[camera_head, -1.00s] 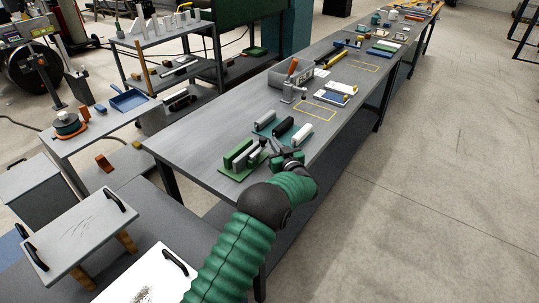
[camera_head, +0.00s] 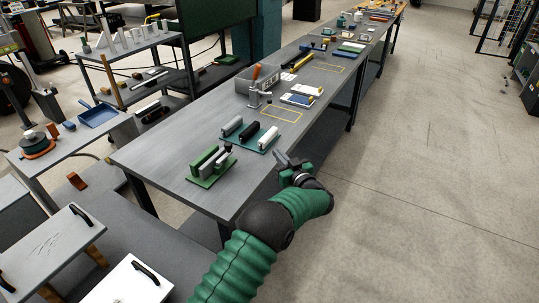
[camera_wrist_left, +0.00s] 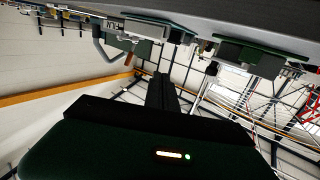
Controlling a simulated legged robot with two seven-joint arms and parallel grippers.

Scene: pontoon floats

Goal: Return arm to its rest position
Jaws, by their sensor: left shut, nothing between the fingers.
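My left arm, in a green ribbed sleeve, comes up from the bottom of the head view. Its left gripper (camera_head: 283,160) is shut and empty, just off the right edge of the grey workbench (camera_head: 175,150). On the near part of the bench lie a green plate with green and grey blocks (camera_head: 210,163) and a teal plate with grey, black and white cylinders (camera_head: 250,133). Both are apart from the gripper. In the left wrist view the dark gripper body (camera_wrist_left: 150,140) fills the lower part. My right gripper is not in view.
A grey bin (camera_head: 258,82) and a clamp with an orange handle (camera_head: 256,88) stand farther along the bench. A side table with a blue tray (camera_head: 98,115) is at the left. The floor (camera_head: 430,160) right of the bench is clear.

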